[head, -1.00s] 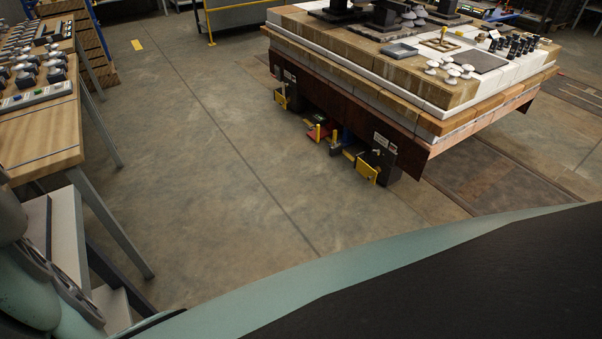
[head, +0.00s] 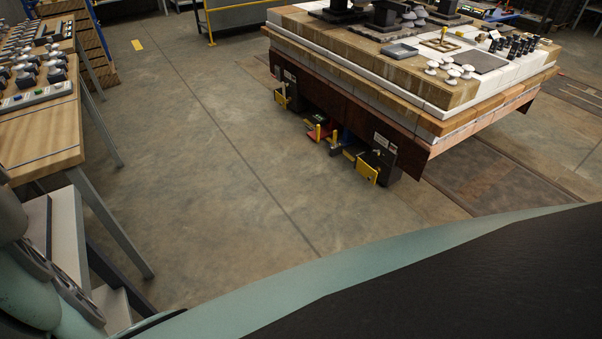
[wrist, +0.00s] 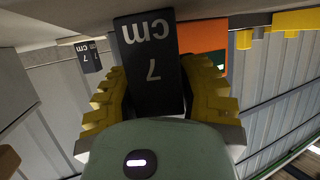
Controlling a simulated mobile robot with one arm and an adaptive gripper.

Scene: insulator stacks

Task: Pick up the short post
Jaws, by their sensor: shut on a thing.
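In the wrist view, a dark grey block-shaped post (wrist: 150,90) with white "7 cm" lettering stands between the yellow fingers of my gripper (wrist: 155,68). The lettering appears upside down. The fingers are shut on its two sides. The end of the post nearest the camera is hidden behind the gripper's green body. A second, smaller-looking dark block marked "7" and "cm" (wrist: 90,58) shows farther back on the left. My gripper is not in the head view, and I cannot make out the held post there.
In the wrist view, an orange panel (wrist: 203,35) and yellow pieces (wrist: 285,22) lie beyond the gripper. In the head view, a wooden table with small parts (head: 40,140) stands left, and a large layered platform (head: 400,90) stands right. Open floor (head: 200,180) lies between them.

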